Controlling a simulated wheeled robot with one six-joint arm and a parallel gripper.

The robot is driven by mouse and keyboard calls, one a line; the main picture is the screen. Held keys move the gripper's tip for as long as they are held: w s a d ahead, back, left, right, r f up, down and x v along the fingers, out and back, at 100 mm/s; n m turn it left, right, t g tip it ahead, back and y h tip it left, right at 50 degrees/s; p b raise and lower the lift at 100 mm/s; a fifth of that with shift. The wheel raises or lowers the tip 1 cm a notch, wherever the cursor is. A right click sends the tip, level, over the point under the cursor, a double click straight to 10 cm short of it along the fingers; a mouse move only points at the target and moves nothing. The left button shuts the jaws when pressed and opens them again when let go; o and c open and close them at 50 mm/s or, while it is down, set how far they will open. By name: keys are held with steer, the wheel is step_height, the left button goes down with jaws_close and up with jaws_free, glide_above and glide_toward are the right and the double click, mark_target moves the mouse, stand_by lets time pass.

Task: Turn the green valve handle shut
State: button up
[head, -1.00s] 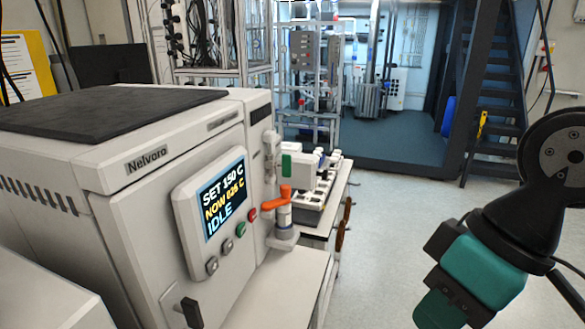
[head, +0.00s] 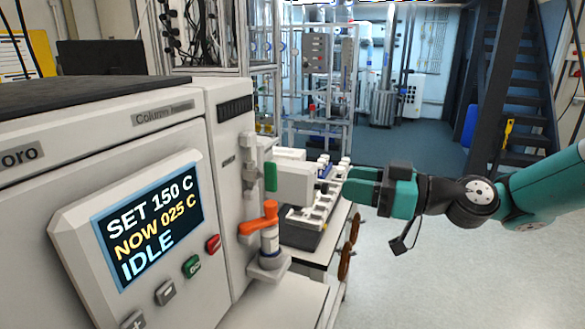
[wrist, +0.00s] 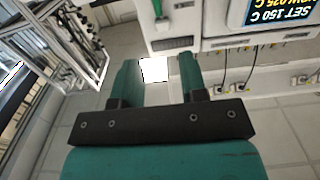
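The green valve handle (head: 271,177) is a small upright green piece on a pale fitting at the right front edge of the white machine.
The white machine (head: 160,145) with its lit screen (head: 150,227), reading IDLE, fills the left. A white boxy unit and a rack of white-capped vials (head: 318,210) stand behind the handles, near my gripper. Open floor (head: 420,270) lies to the right.

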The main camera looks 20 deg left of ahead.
mark_target(276, 168)
steer(key=a+p, duration=0.2)
steer(key=a, duration=0.3)
steer(key=w+a+p, duration=0.1)
steer(key=a+p, duration=0.1)
steer(key=a, duration=0.3)
steer(key=a+p, duration=0.3)
steer(key=a, duration=0.2)
steer(key=shift+w+a+r, duration=0.1)
steer(key=shift+w+r, duration=0.05)
steer(key=shift+w+a, duration=0.1)
steer(key=shift+a, duration=0.65)
steer(key=shift+c, duration=0.4)
